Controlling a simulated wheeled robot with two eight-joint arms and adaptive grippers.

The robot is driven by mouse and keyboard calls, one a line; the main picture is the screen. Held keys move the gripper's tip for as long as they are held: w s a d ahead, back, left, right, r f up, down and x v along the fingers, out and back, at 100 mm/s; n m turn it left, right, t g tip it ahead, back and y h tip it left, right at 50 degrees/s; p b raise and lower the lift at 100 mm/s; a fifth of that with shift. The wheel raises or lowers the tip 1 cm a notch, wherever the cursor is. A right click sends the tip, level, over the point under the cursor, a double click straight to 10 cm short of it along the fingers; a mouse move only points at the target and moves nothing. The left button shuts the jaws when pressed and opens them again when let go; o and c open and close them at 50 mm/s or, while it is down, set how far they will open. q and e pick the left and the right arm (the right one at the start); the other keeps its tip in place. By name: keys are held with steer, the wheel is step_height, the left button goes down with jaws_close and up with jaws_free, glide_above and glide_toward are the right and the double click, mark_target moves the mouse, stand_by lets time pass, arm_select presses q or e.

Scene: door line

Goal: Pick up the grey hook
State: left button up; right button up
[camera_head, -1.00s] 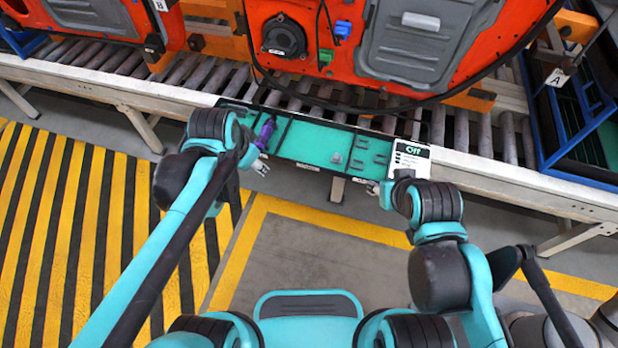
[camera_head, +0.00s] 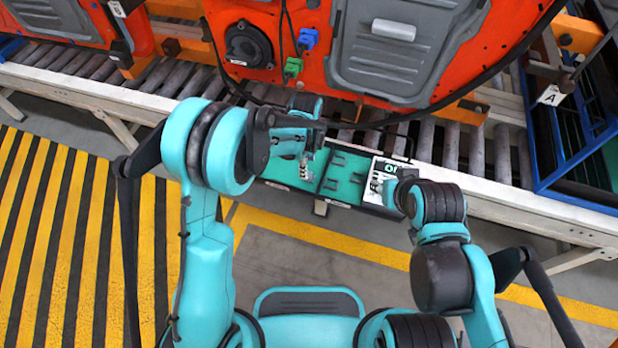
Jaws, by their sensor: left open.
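The teal tray (camera_head: 345,170) with dark dividers lies along the near edge of the conveyor. I cannot make out the grey hook now; the left gripper covers the spot where a small grey piece showed earlier. Whether the fingers touch it cannot be told. My right gripper (camera_head: 378,186) is at the white label card at the tray's right end; its jaws are too small to read.
An orange car door (camera_head: 320,65) with a grey panel hangs just behind the tray, with a black cable across it. A blue rack (camera_head: 570,180) stands at the right. The roller conveyor (camera_head: 480,155) runs behind the tray. The striped floor in front is clear.

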mark_target(309, 174)
arm_select(q)
steer(key=f+b, duration=0.2)
steer(key=f, duration=0.3)
steer(key=shift+d+f+b, duration=0.15)
steer(key=shift+d+b, duration=0.05)
steer(key=shift+b, duration=0.1)
steer(key=c, duration=0.9)
steer(key=shift+r, duration=0.25)
steer(key=shift+r+p, duration=0.35)
steer(key=r, duration=0.1)
steer(key=r+p, duration=0.2)
steer(key=r, duration=0.1)
steer(key=shift+d, duration=0.25)
steer(key=s+d+r+p, duration=0.2)
steer(key=d+r, duration=0.4)
steer(key=d, duration=0.5)
steer(key=shift+p, duration=0.65)
